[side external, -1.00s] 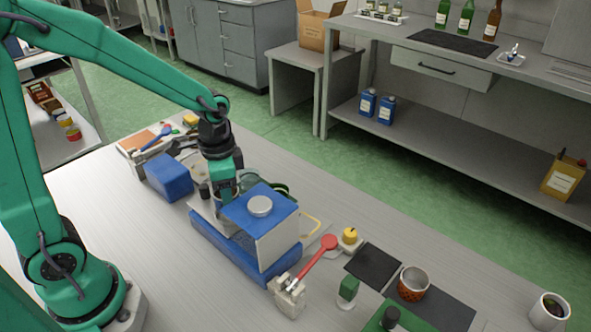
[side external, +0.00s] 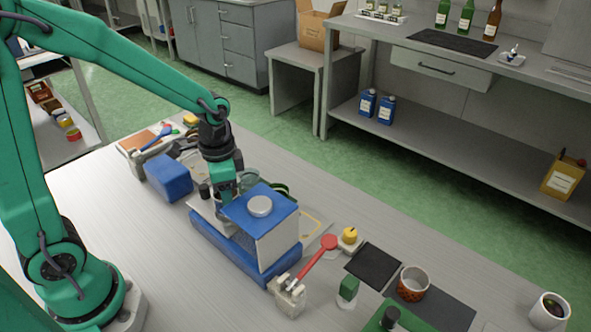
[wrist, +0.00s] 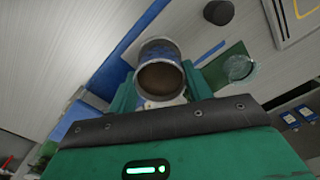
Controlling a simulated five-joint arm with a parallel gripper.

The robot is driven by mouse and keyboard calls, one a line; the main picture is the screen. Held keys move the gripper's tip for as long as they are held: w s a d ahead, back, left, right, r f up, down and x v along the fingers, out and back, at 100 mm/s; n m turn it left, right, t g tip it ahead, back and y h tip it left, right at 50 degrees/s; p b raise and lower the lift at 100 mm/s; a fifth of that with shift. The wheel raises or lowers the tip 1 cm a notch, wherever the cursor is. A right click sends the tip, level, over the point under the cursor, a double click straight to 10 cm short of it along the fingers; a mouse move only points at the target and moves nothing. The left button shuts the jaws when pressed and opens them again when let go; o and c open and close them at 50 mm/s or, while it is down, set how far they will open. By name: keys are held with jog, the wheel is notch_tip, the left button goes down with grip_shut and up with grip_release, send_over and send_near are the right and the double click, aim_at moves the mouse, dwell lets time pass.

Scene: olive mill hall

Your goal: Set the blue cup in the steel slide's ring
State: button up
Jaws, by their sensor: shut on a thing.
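My gripper (side external: 226,188) is lowered behind the blue-topped box in the side view, and its fingertips are hidden there. In the wrist view the blue cup (wrist: 161,78) sits between my green fingers, its open mouth and dark inside facing the camera. My gripper is shut on the cup. The cup is hidden in the side view. I cannot make out the steel slide's ring for certain in either view, nor whether the cup touches anything below.
The blue-topped box (side external: 256,207) with a grey knob stands right beside my gripper. A clear glass dish (wrist: 240,67) is close by. A blue block (side external: 168,178) lies to the left. A red-handled lever (side external: 318,255) and an orange-patterned cup (side external: 411,284) stand to the right.

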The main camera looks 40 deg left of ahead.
jog(key=shift+f, duration=0.2)
jog(key=shift+f, duration=0.45)
jog(key=shift+f, duration=0.5)
dwell(0.4)
jog(key=o, duration=1.1)
jog(key=shift+o, duration=0.2)
jog(key=shift+r, duration=0.1)
jog(key=shift+w+r, duration=0.1)
jog(key=shift+r, duration=3.85)
